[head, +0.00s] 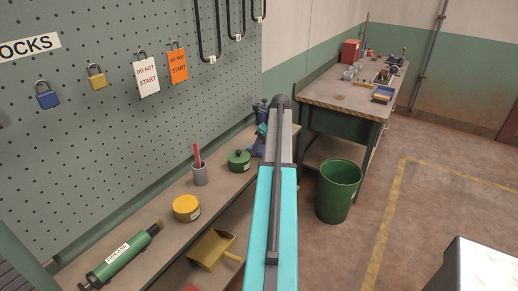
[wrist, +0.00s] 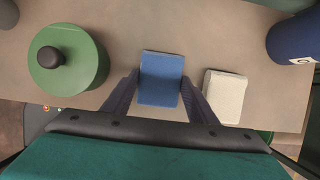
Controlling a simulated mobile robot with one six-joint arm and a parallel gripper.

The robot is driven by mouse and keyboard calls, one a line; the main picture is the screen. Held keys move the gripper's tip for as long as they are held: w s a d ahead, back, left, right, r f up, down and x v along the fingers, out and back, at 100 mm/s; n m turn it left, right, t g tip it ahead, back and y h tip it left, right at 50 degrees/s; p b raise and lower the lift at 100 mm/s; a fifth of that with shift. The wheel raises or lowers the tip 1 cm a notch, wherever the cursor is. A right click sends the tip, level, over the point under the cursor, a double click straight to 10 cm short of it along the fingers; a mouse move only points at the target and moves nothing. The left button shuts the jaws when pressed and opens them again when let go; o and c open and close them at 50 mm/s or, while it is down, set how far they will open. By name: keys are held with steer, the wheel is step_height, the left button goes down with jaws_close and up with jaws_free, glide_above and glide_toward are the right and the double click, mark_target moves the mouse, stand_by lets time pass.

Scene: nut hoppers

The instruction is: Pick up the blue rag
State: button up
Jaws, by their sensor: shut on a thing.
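The blue rag (wrist: 162,66) looks like a folded, flat rectangular pad and lies between the two fingers of my gripper (wrist: 160,80) in the wrist view. The dark fingers press on its left and right sides, and the gripper is shut on it. The rag is over the brown shelf top; I cannot tell if it still touches it. In the head view my arm hides most of this spot, and I cannot make out the rag there.
A green lidded pot (wrist: 68,60) is close on the left, a whitish block (wrist: 225,96) close on the right, and a dark blue cylinder (wrist: 294,40) beyond. In the head view, a yellow tin (head: 186,208) is on the shelf and a green bin (head: 338,190) on the floor.

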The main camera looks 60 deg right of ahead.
mark_target(262, 148)
steer(key=shift+r, duration=0.15)
steer(key=shift+r+b, duration=0.55)
steer(key=shift+r, duration=0.3)
steer(key=shift+s+d+r+b, duration=0.25)
steer(key=shift+s+r+b, duration=0.2)
steer(key=shift+s+r, duration=0.15)
steer(key=s+d+r+b, duration=0.1)
steer(key=s+d, duration=0.1)
steer(key=s, duration=0.5)
steer(key=s+d+b, duration=0.2)
steer(key=s+d, duration=0.1)
steer(key=s, duration=0.4)
steer(key=shift+r, duration=0.4)
steer(key=o, duration=0.4)
steer(key=shift+w, duration=0.1)
steer(key=c, duration=0.3)
